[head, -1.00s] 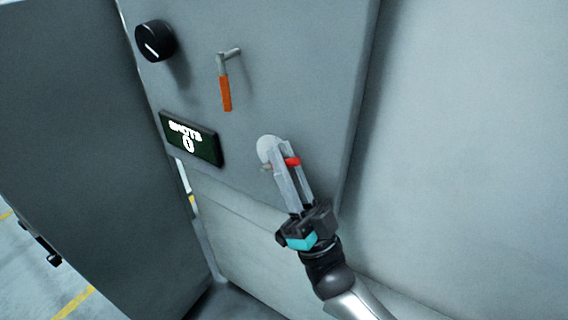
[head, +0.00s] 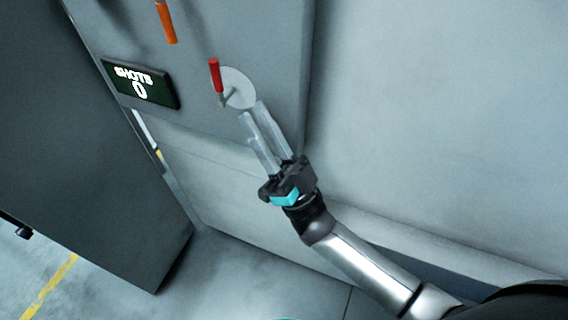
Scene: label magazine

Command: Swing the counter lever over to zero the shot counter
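The counter lever (head: 215,76) has a red handle and sits on a round pale disc (head: 239,88) on the grey panel. Its handle points up and slightly left from its pivot. The shot counter display (head: 140,83) reads "SHOTS 0". My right gripper (head: 253,108) is just below and right of the lever, its two pale fingers apart with nothing between them. The fingertips are near the lower edge of the disc; I cannot tell if they touch it. My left gripper is not in view.
An orange-handled lever (head: 166,22) hangs on the panel above, and part of a black knob (head: 115,5) shows at the top edge. A dark grey door (head: 90,150) stands at the left. The pale wall at the right is clear.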

